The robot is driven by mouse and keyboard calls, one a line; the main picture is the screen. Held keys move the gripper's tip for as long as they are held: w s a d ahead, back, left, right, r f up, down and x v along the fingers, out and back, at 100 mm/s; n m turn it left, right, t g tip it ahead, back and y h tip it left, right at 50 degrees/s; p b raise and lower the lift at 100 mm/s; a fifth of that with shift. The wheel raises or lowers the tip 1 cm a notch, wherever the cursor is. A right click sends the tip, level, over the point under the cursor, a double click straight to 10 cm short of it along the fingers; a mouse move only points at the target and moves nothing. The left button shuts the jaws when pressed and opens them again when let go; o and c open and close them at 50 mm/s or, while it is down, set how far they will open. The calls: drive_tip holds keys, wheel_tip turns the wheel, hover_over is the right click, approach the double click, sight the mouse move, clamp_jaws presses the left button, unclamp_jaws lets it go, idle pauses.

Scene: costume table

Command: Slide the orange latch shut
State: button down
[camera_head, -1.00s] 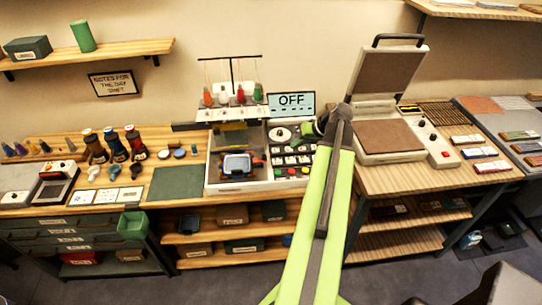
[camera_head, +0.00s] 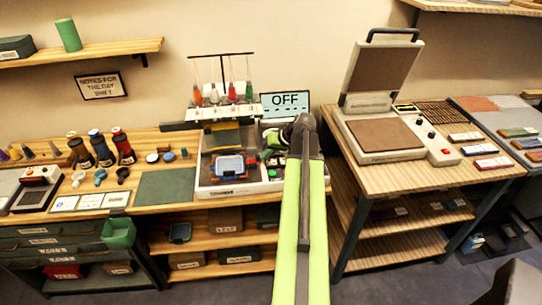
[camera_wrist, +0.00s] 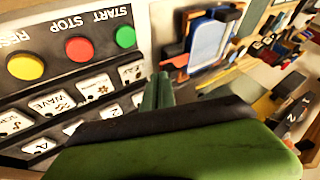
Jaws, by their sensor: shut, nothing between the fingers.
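The blue hoop frame (camera_head: 228,167) sits in the bed of the embroidery machine (camera_head: 203,185). In the wrist view the blue frame (camera_wrist: 207,42) lies upper right of centre, with the orange latch (camera_wrist: 174,61) at its near side beside dark parts. My gripper (camera_wrist: 158,88) is shut and empty. Its green fingers are over the machine's button panel (camera_wrist: 60,62), apart from the latch in the picture. In the head view my gripper (camera_head: 269,150) is right of the hoop, partly hidden by my arm. The latch is too small there to judge its position.
Red, yellow and green buttons stand close to my fingers. Thread cones (camera_head: 232,92) and a sign reading OFF (camera_head: 286,103) are behind the machine. A heat press (camera_head: 385,135) stands on the right table. A clear green mat (camera_head: 165,187) lies left.

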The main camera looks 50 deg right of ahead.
drive_tip(key=shift+w+a, duration=0.75)
drive_tip(key=shift+a, duration=0.15)
drive_tip(key=shift+s+d, duration=0.15)
drive_tip(key=shift+d, duration=0.1)
drive_tip(key=shift+s+d, duration=0.9)
drive_tip(key=shift+d, duration=0.3)
drive_tip(key=p+v, duration=0.8)
drive_tip(key=v, duration=0.2)
drive_tip(key=shift+s, duration=0.3)
